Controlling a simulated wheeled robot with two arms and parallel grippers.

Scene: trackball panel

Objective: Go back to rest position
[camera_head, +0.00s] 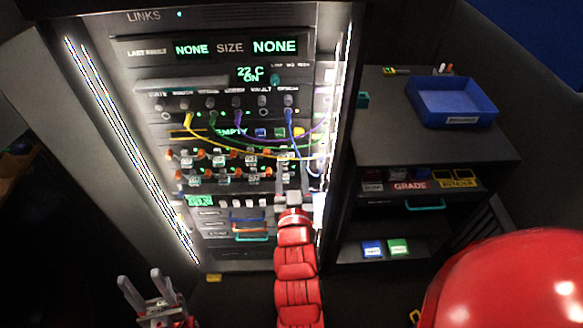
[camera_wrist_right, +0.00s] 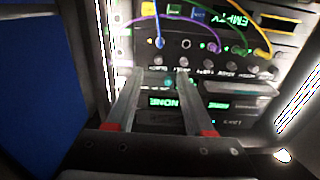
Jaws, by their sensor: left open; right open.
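The tall panel rack (camera_head: 225,70) stands in front of me, with lit displays, a row of knobs and several coloured cables. My right gripper (camera_head: 293,170) is open in front of the rack's right half, at the end of the red arm. In the right wrist view my right gripper (camera_wrist_right: 160,76) has its two fingers apart with nothing between them, and the rack appears upside down beyond. I cannot tell whether the fingertips touch the panel. My left gripper (camera_head: 140,280) is open and empty, low at the left, away from the rack.
Yellow (camera_head: 188,121) and blue (camera_head: 289,120) cables hang from the rack near my right gripper. Bright light strips line the rack's sides. On the right, a dark shelf unit (camera_head: 385,135) carries a blue tray (camera_head: 463,117). Blue and green boxes sit on its lower shelf.

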